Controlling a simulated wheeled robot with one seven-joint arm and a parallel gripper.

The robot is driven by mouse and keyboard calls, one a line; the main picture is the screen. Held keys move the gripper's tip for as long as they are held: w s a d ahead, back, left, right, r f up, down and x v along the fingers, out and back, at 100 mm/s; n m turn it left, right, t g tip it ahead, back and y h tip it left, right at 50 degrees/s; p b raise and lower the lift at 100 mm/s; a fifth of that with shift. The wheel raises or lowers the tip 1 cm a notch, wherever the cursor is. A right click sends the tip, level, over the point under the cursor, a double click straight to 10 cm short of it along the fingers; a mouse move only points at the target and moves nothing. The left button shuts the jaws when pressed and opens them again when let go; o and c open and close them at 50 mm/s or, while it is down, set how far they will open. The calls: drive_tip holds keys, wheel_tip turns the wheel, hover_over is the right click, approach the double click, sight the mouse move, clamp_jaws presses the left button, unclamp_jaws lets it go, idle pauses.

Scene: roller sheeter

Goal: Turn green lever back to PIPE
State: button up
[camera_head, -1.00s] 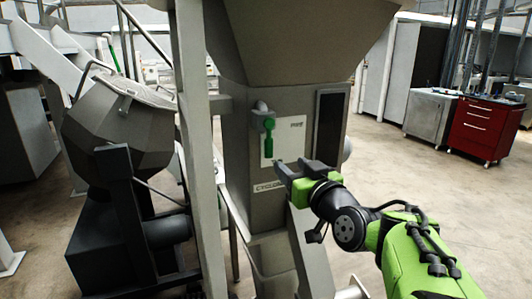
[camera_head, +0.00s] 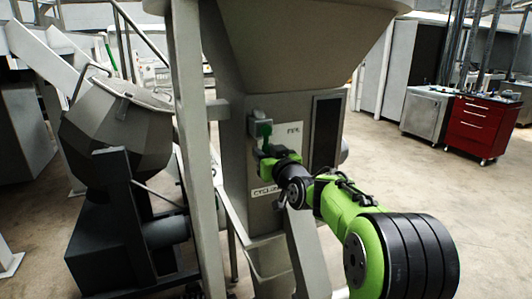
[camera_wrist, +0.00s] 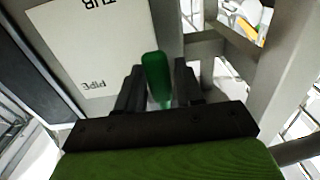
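The green lever (camera_head: 262,128) is mounted on the front of the grey machine column, left of the white label plate (camera_head: 289,134). In the wrist view the lever (camera_wrist: 156,74) stands between my gripper's two dark fingers, with a visible gap on each side. My gripper (camera_wrist: 158,85) is open around it; whether either finger touches it I cannot tell. In the head view my gripper (camera_head: 266,150) is at the lever and hides its lower part.
A grey upright post (camera_head: 190,130) stands just left of the column. A dark panel (camera_head: 325,133) is on the column's right. A tilted mixing drum (camera_head: 115,130) stands at left. The red tool cabinet (camera_head: 484,127) is far off at right, with open floor before it.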

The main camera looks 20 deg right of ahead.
clamp_jaws()
drive_tip(key=shift+d+b, duration=0.1)
drive_tip(key=shift+b, duration=0.2)
drive_tip(key=shift+d+f+n+b, duration=0.15)
drive_tip(key=shift+d+n+b, duration=0.25)
drive_tip(key=shift+n+b, duration=0.6)
drive_tip(key=shift+d+r+n+b, duration=0.85)
drive_tip(key=shift+r+n+b, duration=0.15)
drive_tip(key=shift+n, duration=1.65)
drive_tip(key=shift+d+r+n+b, duration=0.9)
drive_tip(key=shift+r+n, duration=0.15)
drive_tip(key=shift+n, duration=1.55)
drive_tip(key=shift+d+r+n+b, duration=0.8)
drive_tip(key=shift+r+n+b, duration=0.2)
drive_tip(key=shift+n, duration=1.65)
drive_tip(key=shift+r, duration=0.15)
